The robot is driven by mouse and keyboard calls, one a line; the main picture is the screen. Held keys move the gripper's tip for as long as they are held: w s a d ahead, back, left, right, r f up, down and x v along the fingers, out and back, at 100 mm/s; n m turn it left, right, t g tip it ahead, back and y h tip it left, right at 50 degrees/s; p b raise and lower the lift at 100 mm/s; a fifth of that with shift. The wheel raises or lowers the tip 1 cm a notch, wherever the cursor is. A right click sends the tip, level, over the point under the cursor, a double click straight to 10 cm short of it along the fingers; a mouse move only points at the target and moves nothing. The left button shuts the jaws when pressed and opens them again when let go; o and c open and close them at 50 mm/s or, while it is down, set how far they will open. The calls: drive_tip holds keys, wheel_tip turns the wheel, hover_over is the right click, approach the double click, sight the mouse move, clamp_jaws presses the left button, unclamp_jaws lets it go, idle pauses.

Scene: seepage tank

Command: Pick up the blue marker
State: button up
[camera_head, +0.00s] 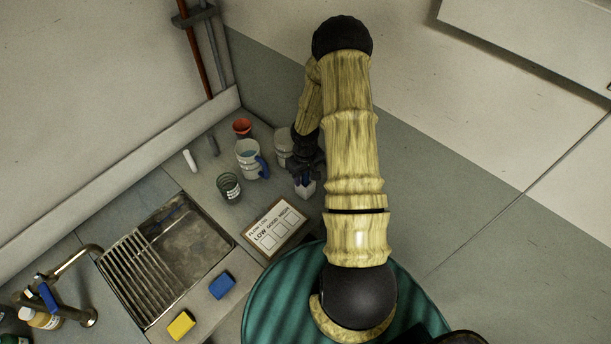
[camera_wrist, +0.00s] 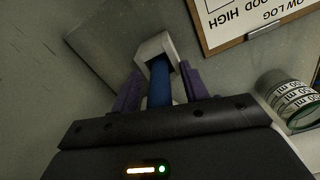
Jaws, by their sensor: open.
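The blue marker (camera_wrist: 159,84) shows in the wrist view as a blue shaft between my gripper's two purple fingers. Its far end sits in a white square holder (camera_wrist: 155,45), which also shows in the head view (camera_head: 306,192). My gripper (camera_wrist: 160,72) is open, with one finger on each side of the marker. Whether either finger touches it I cannot tell. In the head view my gripper (camera_head: 305,174) is just above the holder and hides most of the marker.
A flow log board (camera_head: 274,229) lies in front of the holder. A green-marked beaker (camera_head: 229,187), a pitcher with a blue handle (camera_head: 247,160), a pale container (camera_head: 284,146) and a red cup (camera_head: 242,126) stand to the left. A sink (camera_head: 190,245) lies further left.

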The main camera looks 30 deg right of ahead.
drive_tip(key=shift+f, duration=0.2)
idle(0.4)
clamp_jaws()
drive_tip(key=shift+r, duration=0.1)
wheel_tip(320, 180, up, 10)
drive_tip(key=shift+f+b, duration=0.1)
drive_tip(key=shift+b, duration=1)
